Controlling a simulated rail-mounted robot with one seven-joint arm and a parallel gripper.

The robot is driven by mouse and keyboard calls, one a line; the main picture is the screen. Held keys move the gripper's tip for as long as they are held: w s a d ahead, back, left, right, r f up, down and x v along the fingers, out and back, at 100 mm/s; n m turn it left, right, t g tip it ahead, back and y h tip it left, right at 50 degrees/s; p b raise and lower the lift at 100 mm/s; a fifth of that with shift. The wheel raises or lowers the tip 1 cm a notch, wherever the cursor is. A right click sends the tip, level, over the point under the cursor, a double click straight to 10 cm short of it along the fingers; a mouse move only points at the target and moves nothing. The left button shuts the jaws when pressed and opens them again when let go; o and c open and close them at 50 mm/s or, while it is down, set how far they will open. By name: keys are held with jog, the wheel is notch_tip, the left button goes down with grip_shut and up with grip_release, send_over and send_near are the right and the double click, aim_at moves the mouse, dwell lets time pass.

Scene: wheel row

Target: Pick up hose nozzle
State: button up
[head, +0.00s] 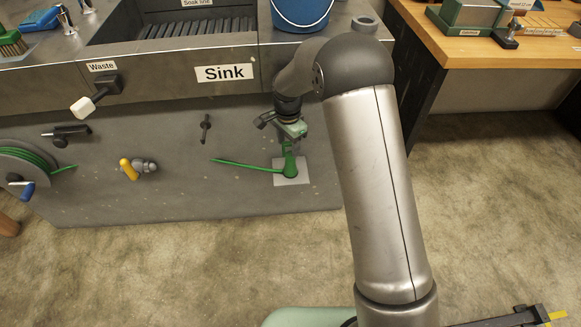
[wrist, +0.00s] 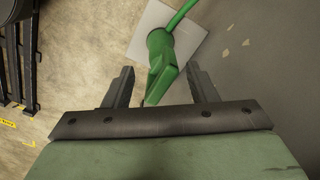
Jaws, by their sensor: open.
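The green hose nozzle (head: 289,165) sits at a pale square plate (head: 291,172) on the grey front below the sink, with a green hose running left from it. In the wrist view the nozzle (wrist: 160,62) points toward my gripper, and its lower end lies between the two fingers. My gripper (wrist: 159,88) is open, with a finger on each side of the nozzle and visible gaps. In the head view my gripper (head: 290,138) is just above the nozzle and partly hidden by my wrist.
The sink counter (head: 190,55) overhangs above, with a blue bucket (head: 300,14) on it. A white-tipped waste lever (head: 88,103), a yellow-handled tap (head: 129,169) and a hose reel (head: 25,165) are to the left. A wooden bench (head: 480,48) stands right.

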aim_at(290, 159)
jog(key=f, duration=0.2)
jog(key=f+b, duration=0.1)
jog(key=f, duration=0.1)
jog(key=f+b, duration=0.1)
jog(key=f, duration=0.1)
jog(key=shift+s+a, duration=0.25)
jog(key=shift+a, duration=0.05)
jog(key=shift+r, duration=0.15)
jog(key=c, duration=1.1)
